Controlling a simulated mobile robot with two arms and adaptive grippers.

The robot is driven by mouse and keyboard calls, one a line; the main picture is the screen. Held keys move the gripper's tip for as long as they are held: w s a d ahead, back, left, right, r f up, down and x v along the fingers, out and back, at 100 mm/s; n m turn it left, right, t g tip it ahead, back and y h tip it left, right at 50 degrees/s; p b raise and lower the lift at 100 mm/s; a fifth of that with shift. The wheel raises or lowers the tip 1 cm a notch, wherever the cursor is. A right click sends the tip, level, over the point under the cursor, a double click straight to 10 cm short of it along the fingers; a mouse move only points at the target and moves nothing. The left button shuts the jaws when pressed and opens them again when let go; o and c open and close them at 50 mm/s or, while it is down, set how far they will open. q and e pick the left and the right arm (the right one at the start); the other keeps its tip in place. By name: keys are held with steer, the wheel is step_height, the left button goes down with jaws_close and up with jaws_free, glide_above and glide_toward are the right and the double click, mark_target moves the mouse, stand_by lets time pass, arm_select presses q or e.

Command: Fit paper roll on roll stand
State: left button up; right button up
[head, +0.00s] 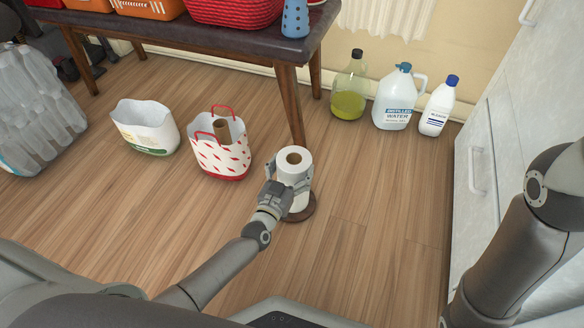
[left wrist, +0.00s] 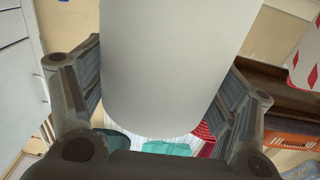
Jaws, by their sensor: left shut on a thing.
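The white paper roll (head: 293,164) stands upright in the head view, with its brown core opening facing up. My left gripper (head: 288,180) is shut on its side, one finger on each side. In the left wrist view the paper roll (left wrist: 175,60) fills the space between the two fingers. The roll stand shows as a dark round base (head: 302,213) directly below the roll. The stand's post is hidden, so I cannot tell whether the roll is around it or just above the base. My right gripper is out of view; only the right arm shows.
A red-and-white bag (head: 221,160) holding a brown tube and a white bag (head: 145,130) stand left of the roll. A wooden bench (head: 240,40) is behind. Several bottles, including a water jug (head: 393,105), stand by the wall. White cabinets (head: 500,130) border the right. Floor between is clear.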

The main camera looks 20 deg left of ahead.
arm_select(q)
steer(key=o, duration=1.2)
steer(key=shift+f, duration=0.1)
steer(key=shift+o, duration=0.7)
steer(key=s+a+r+p, duration=0.1)
steer(key=r+p, duration=0.6)
steer(key=r, duration=0.8)
steer(key=s+a+r+n+y+p, duration=0.1)
steer(key=s+r+p, duration=0.2)
steer(key=r+p, duration=0.4)
steer(key=shift+r+y+p, duration=0.3)
steer(key=shift+r+p, duration=0.1)
steer(key=shift+r, duration=4.1)
